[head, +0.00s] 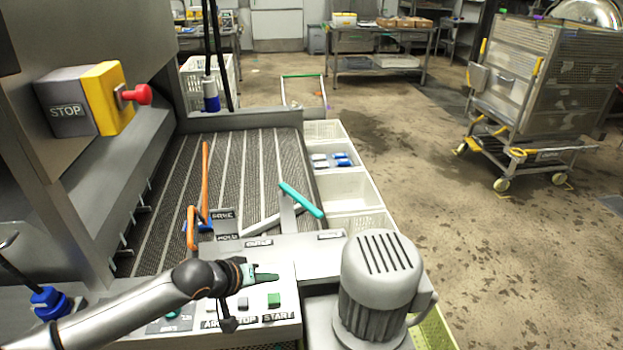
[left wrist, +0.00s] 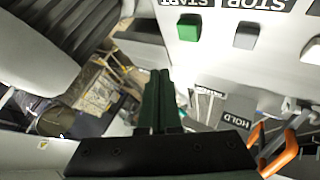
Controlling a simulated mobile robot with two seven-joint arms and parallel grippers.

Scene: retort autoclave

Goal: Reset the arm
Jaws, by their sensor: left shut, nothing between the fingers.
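My left gripper (head: 266,277) is above the control panel (head: 285,274) in the head view, fingers pointing right, shut and empty. In the left wrist view, the dark green fingers (left wrist: 158,95) lie together with nothing between them. The green START button (head: 274,300) and the grey STOP button (head: 243,303) sit on the panel in front of the gripper. The green button (left wrist: 188,27) and the grey button (left wrist: 246,35) also show in the left wrist view, apart from the fingers. My right gripper is not in view.
A grey motor (head: 378,285) stands right of the panel. An orange-handled lever (head: 191,228) rises behind my left wrist, and a teal-handled lever (head: 301,200) is farther back. A red emergency-stop button (head: 142,94) juts from the left wall. The floor at right is open before a wheeled cage (head: 545,85).

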